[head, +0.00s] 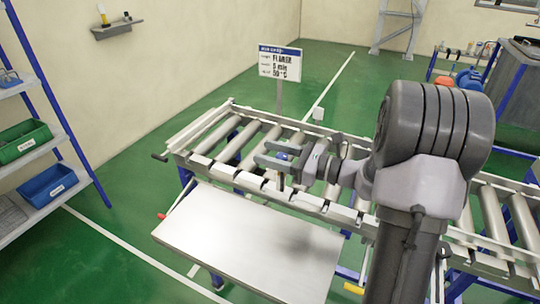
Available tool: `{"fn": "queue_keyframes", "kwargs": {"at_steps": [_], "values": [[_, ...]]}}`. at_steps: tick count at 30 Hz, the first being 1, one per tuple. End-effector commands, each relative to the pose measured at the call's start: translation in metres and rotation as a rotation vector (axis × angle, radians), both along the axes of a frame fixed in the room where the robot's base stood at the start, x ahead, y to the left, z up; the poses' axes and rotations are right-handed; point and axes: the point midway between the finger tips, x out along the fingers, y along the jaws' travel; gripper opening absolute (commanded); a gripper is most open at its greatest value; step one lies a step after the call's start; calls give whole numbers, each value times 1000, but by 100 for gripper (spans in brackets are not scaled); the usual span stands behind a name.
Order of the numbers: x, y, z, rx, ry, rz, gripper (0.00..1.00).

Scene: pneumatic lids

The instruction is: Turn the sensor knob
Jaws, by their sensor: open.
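My gripper (264,153) is open, its two grey fingers pointing left above the roller conveyor (213,175). A small blue part (283,156) shows between the fingers. A short dark brown post (280,182) stands just below the fingers at the conveyor's near rail. The blue part and the post may belong to the sensor and its knob, but they are too small and too covered by the gripper to tell. I cannot tell whether the fingers touch anything. My arm hides part of the conveyor to the right.
A bare metal table (245,245) stands in front of the conveyor. A sign (280,64) on a post stands behind it. Shelves at the left hold a green bin (22,143) and a blue bin (48,183). A rack with bottles (468,78) is at the back right. Green floor lies open behind.

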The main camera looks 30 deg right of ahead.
Motion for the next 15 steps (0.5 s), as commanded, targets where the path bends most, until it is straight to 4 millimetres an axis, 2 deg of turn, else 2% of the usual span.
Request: {"fn": "queue_keyframes", "kwargs": {"at_steps": [7,14,15], "values": [[1,1,0,0,0,0,46],[0,0,0,-1,-1,1,1],[0,0,0,-1,-1,1,0]]}}
